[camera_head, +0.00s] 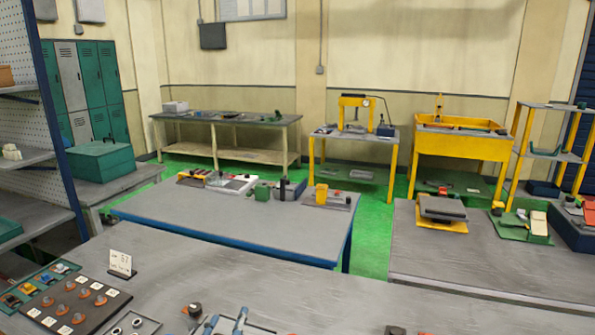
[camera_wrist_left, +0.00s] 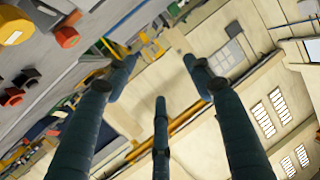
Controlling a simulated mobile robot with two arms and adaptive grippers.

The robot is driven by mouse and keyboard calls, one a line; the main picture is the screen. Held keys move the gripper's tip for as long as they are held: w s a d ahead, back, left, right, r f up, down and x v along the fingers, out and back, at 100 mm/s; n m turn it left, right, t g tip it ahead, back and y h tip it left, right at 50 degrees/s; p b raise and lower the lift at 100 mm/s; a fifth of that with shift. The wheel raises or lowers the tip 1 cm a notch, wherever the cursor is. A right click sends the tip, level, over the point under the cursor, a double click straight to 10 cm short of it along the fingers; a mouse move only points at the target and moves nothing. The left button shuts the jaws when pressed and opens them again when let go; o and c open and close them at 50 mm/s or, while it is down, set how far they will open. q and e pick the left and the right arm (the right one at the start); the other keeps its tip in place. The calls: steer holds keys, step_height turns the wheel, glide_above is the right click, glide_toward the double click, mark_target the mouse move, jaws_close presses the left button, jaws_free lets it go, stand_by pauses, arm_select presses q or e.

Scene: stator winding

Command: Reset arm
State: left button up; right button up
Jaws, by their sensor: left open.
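My left gripper (camera_wrist_left: 160,82) shows in the left wrist view as three dark teal fingers, spread apart with nothing between them. Its picture is tilted, with the wall and windows behind the fingers, and no object touches them. I cannot make out either gripper for sure in the head view. My right gripper is not in view.
A grey workbench fills the front, with a board of orange-knobbed parts (camera_head: 76,301), a small sign (camera_head: 120,262) and blue-handled items (camera_head: 241,319) cut off by the bottom edge. A blue-edged table (camera_head: 235,222) stands beyond. Green floor (camera_head: 371,240) lies open between tables.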

arm_select(q)
steer(key=s+a+f+n+g+y, duration=0.1)
steer(key=s+a+f+g, duration=0.2)
steer(key=s+f, duration=0.35)
steer(key=s+a+f+g, duration=0.2)
steer(key=s+f+g, duration=0.1)
steer(key=s+f, duration=0.35)
steer(key=s+a+f+g, duration=0.1)
steer(key=s+f+g, duration=0.15)
steer(key=s, duration=0.65)
steer(key=s+f+g, duration=0.2)
steer(key=s+g, duration=0.2)
steer(key=s, duration=0.5)
step_height(320, 180, down, 33)
steer(key=s+b, duration=0.2)
steer(key=b, duration=0.5)
steer(key=s+a+f+g+b, duration=0.1)
steer(key=s+f+b, duration=0.1)
steer(key=s+f, duration=0.6)
steer(key=s+a+f+m+g+b, duration=0.1)
steer(key=s+a+f+b, duration=0.1)
steer(key=s+f, duration=0.7)
step_height(320, 180, down, 4)
steer(key=shift+s+f, duration=0.15)
